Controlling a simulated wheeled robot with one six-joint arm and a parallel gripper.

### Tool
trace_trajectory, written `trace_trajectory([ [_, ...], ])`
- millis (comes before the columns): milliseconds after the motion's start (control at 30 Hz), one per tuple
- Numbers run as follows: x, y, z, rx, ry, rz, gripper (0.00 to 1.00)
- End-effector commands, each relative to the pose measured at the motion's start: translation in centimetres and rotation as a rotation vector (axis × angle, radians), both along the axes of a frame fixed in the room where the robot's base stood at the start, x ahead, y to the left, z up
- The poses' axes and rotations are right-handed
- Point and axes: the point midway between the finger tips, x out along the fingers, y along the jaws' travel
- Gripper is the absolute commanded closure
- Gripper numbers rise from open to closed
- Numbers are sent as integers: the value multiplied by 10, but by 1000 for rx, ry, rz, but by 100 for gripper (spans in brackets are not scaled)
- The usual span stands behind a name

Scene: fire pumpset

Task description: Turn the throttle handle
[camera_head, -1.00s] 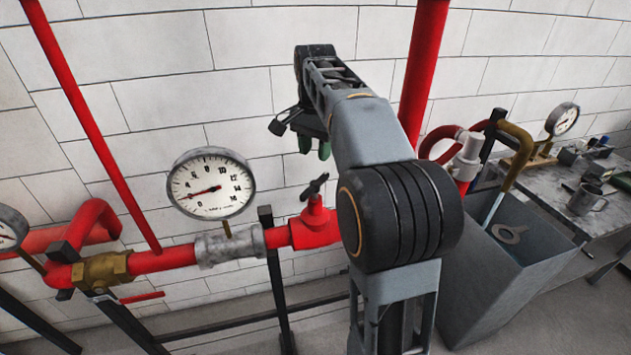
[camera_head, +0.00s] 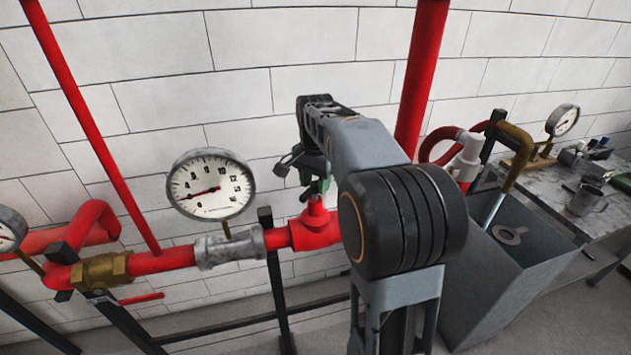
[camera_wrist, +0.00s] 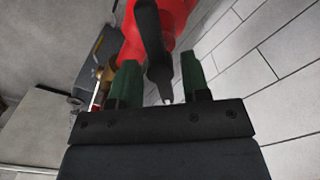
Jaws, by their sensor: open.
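The throttle handle is a small dark handle on top of a red valve body (camera_head: 315,225) in the red pipe line. In the head view my gripper (camera_head: 316,183) is right at the handle and hides most of it. In the wrist view the dark handle (camera_wrist: 153,42) stands between the two green fingertips of my gripper (camera_wrist: 158,78), with the red valve (camera_wrist: 178,15) behind it. The fingers are apart on either side of the handle, with visible gaps. My gripper is open.
A round pressure gauge (camera_head: 211,185) stands left of the valve. A vertical red pipe (camera_head: 421,80) runs behind my arm. A grey open bin (camera_head: 515,275) and a workbench (camera_head: 545,185) are at the right. The white block wall is close behind.

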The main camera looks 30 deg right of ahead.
Motion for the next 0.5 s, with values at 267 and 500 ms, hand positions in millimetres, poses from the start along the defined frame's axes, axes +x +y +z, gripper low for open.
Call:
trace_trajectory([
  [267,0,0,0,0,0,0,82],
  [500,0,0,0,0,0,0,100],
])
